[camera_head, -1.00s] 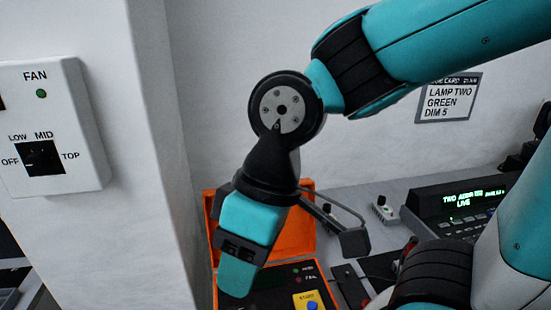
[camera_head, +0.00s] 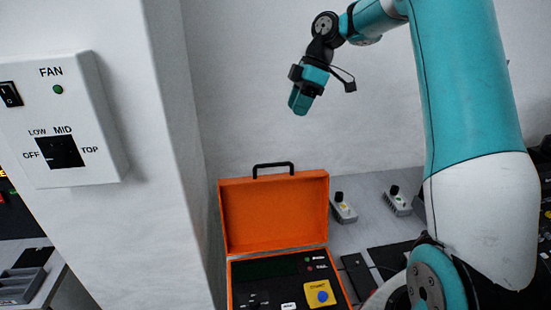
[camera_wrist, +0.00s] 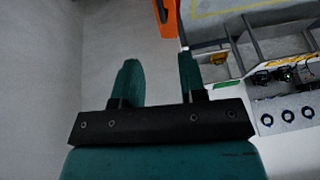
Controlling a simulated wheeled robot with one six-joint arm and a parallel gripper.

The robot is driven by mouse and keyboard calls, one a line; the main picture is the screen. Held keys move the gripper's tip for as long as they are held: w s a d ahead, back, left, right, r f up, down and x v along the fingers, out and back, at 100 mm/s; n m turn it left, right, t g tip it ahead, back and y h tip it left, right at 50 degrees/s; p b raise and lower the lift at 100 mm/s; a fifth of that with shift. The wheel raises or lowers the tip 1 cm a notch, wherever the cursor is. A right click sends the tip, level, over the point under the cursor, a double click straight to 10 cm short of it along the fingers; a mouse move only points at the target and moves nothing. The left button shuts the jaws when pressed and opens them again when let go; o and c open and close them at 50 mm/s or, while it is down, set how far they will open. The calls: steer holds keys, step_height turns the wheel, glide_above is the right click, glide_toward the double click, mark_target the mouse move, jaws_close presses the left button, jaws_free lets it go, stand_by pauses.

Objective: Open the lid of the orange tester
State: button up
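The orange tester (camera_head: 229,290) stands at the bottom middle of the head view. Its orange lid (camera_head: 272,215) is raised upright at the back, with a black handle (camera_head: 273,166) on its top edge. The dark panel inside shows a blue button on a yellow START patch (camera_head: 319,294). My gripper (camera_head: 299,108) is in the air, above and apart from the lid. In the wrist view its two fingers (camera_wrist: 158,75) stand apart with nothing between them. A strip of orange (camera_wrist: 170,18), probably the tester, shows at the top of that view.
The white fan box (camera_head: 62,120) is on the wall column at left. Small devices with black knobs (camera_head: 343,208) (camera_head: 397,201) stand on the grey counter right of the tester. The wrist view shows a grey divided tray (camera_wrist: 235,52) at right. The air around my gripper is clear.

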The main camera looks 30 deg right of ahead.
steer(key=p+x, duration=0.2)
steer(key=x, duration=1.3)
steer(key=shift+a+f, duration=0.15)
jaws_close()
